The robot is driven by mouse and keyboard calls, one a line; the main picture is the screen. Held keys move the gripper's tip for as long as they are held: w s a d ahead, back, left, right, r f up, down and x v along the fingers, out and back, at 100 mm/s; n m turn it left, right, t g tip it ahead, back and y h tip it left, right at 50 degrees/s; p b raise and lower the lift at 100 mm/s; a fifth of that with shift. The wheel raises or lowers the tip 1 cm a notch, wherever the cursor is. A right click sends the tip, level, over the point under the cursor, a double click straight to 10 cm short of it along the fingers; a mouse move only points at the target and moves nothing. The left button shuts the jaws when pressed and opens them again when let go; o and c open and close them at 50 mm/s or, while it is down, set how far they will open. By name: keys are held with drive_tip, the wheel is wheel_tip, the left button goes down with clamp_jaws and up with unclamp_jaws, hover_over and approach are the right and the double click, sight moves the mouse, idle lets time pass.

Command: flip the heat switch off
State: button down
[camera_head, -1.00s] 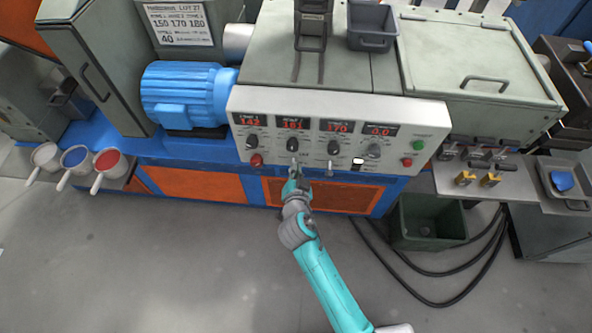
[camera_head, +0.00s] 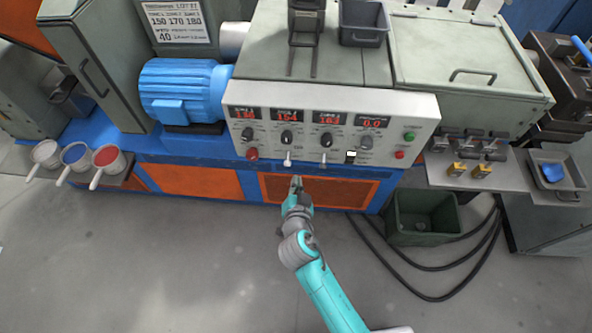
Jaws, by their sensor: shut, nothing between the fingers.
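The white control panel (camera_head: 307,145) runs across the front of the machine, with red number displays, dark knobs and small switches. One pale lever switch (camera_head: 288,159) sits under the second knob, and another pale lever (camera_head: 325,158) sits under the third. A black-and-white switch (camera_head: 351,156) is further right. The labels are too small to read, so I cannot tell which is the heat switch or its position. My gripper (camera_head: 296,181) is shut and empty, in front of the orange grille, just below the left lever and apart from it.
A red button (camera_head: 252,153) is at the panel's left, with green (camera_head: 409,136) and red (camera_head: 399,155) buttons at its right. A blue motor (camera_head: 183,91) stands left. A green bin (camera_head: 424,217) and black cables lie on the floor at right.

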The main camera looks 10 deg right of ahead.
drive_tip(key=shift+s+a+f, duration=0.1)
drive_tip(key=shift+s+f, duration=0.15)
drive_tip(key=shift+s, duration=0.35)
drive_tip(key=shift+s+f, duration=0.2)
drive_tip(key=shift+s, duration=0.45)
drive_tip(key=shift+s+a+f, duration=0.1)
drive_tip(key=shift+s+f, duration=0.15)
drive_tip(key=shift+s, duration=0.35)
drive_tip(key=shift+s+d, duration=0.1)
drive_tip(key=s+d+f+n+g+y, duration=0.15)
drive_tip(key=s+d, duration=0.25)
drive_tip(key=s, duration=0.5)
drive_tip(key=s+d+n+t+y, duration=0.1)
drive_tip(key=s+d+n, duration=0.3)
drive_tip(key=s, duration=0.6)
drive_tip(key=s+d+r, duration=0.2)
drive_tip(key=s+r, duration=0.5)
drive_tip(key=s, duration=0.1)
drive_tip(key=s+d+r+n+t+h, duration=0.1)
drive_tip(key=s+d+r, duration=0.2)
drive_tip(key=s+r, duration=0.5)
drive_tip(key=shift+s+d+r, duration=0.25)
drive_tip(key=shift+s+d, duration=0.05)
drive_tip(key=shift+s, duration=0.2)
